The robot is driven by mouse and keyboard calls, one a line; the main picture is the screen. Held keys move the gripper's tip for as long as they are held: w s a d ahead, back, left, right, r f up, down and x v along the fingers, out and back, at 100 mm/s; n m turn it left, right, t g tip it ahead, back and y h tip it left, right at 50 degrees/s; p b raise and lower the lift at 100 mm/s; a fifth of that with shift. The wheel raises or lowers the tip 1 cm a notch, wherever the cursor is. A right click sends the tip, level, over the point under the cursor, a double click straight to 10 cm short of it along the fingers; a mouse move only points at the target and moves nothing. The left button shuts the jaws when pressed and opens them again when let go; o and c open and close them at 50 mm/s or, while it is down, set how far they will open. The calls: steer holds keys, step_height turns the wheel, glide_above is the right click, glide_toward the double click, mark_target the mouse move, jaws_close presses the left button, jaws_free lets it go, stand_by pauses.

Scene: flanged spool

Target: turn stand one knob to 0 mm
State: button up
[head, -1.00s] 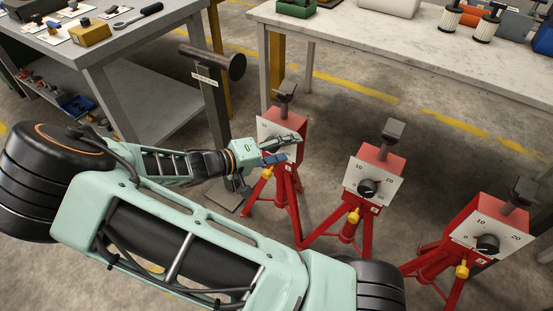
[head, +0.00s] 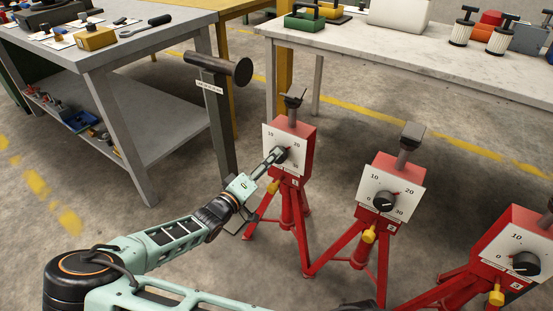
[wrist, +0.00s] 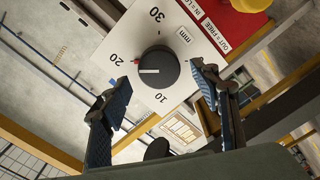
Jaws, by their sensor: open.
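Stand one is the leftmost red tripod stand (head: 304,160), with a small "1" plate, a white dial plate (head: 271,137) and a black knob (head: 281,154). In the wrist view the black knob (wrist: 160,70) has a white pointer line toward picture left, near a red mark, between 20 and 10 and closer to 20. The 0 mark is not visible there. My gripper (wrist: 163,90) is open, one finger on either side of the knob with gaps between. In the head view my gripper (head: 271,161) is at the dial, partly covering it. A yellow knob (head: 273,187) sits below the dial.
Two similar red stands (head: 391,175) (head: 516,245) stand to the right. A dark post (head: 218,110) with a cylindrical head stands to the left, near a grey workbench (head: 150,60). A pale table (head: 400,60) is behind. Floor between the stands is open.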

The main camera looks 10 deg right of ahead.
mark_target(276, 162)
steer(key=shift+b+x, duration=0.4)
steer(key=shift+x, duration=1.6)
steer(key=shift+c, duration=0.7)
steer(key=c, duration=1.1)
